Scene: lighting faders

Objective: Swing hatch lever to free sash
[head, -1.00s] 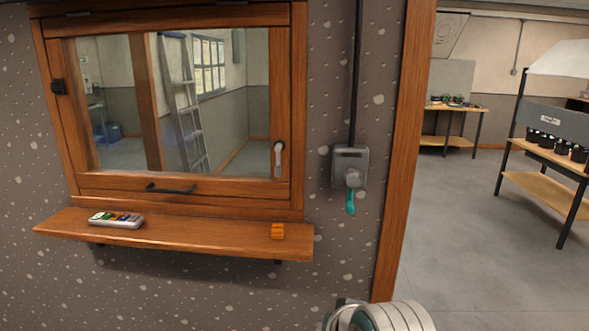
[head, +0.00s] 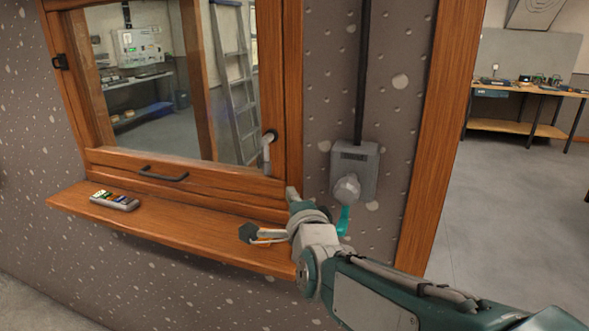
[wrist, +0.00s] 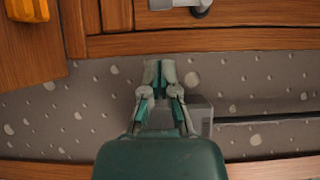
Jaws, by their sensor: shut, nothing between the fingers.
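The hatch lever (head: 267,152) is a grey metal handle on the right side of the wooden window sash (head: 180,178). It hangs roughly straight down from its dark pivot. In the wrist view part of the lever (wrist: 200,6) shows at the top edge. My gripper (head: 291,193) is below and right of the lever, by the frame's lower right corner, apart from it. In the wrist view my gripper (wrist: 158,70) is shut and empty, its tips over the speckled wall just beside the frame. The sash looks closed.
A grey wall box (head: 354,170) with a knob and teal handle is just right of my gripper. Open floor lies right of the doorpost (head: 445,140).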

